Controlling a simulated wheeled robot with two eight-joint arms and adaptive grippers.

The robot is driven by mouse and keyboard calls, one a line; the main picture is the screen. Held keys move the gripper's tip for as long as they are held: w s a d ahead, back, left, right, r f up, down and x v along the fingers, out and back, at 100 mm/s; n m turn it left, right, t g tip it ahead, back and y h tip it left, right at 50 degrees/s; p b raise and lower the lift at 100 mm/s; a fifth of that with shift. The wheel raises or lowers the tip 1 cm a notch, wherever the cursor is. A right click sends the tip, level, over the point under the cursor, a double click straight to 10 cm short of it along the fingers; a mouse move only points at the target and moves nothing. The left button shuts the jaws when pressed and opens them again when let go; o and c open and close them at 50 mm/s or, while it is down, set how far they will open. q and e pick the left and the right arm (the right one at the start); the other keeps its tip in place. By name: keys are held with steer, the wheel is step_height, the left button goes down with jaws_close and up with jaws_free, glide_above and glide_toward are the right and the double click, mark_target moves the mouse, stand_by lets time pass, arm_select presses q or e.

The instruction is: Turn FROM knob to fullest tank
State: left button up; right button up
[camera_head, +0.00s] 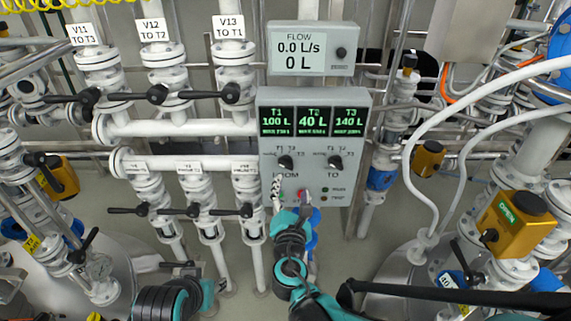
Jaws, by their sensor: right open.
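The control panel (262,140) hangs upright in the middle, with green displays reading T1 100 L, T2 40 L and T3 140 L. T3 shows the highest number. The FROM knob (286,162) is a small black knob at the lower left of the panel; the TO knob (334,162) is to its right. Both pointers are too small to read surely. My right gripper (290,192) is open at the panel's lower part, just below the FROM knob, with its fingers apart and the knob clear of them. It partly covers the FROM label and the buttons.
A flow display (312,62) above the panel reads 0.0 L/s and 0 L. White pipes and black-handled valves (231,93) crowd the left. A yellow box marked OPEN (515,222) and white hoses (412,140) are on the right.

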mark_target(286, 168)
steer(key=shift+n+y, duration=0.3)
steer(key=shift+n, duration=0.4)
steer(key=w, duration=0.2)
steer(key=w+a+b, duration=0.1)
steer(key=w, duration=0.4)
steer(key=shift+w+a+r+b, duration=0.2)
steer(key=shift+w+a+b, duration=0.05)
steer(key=shift+w+b, duration=0.15)
arm_select(q)
steer(key=shift+w+d+f, duration=0.1)
steer(key=shift+w+f, duration=0.15)
steer(key=shift+f, duration=0.5)
arm_select(e)
steer(key=shift+w+r, duration=0.1)
steer(key=shift+w, duration=0.2)
steer(key=c, duration=1.2)
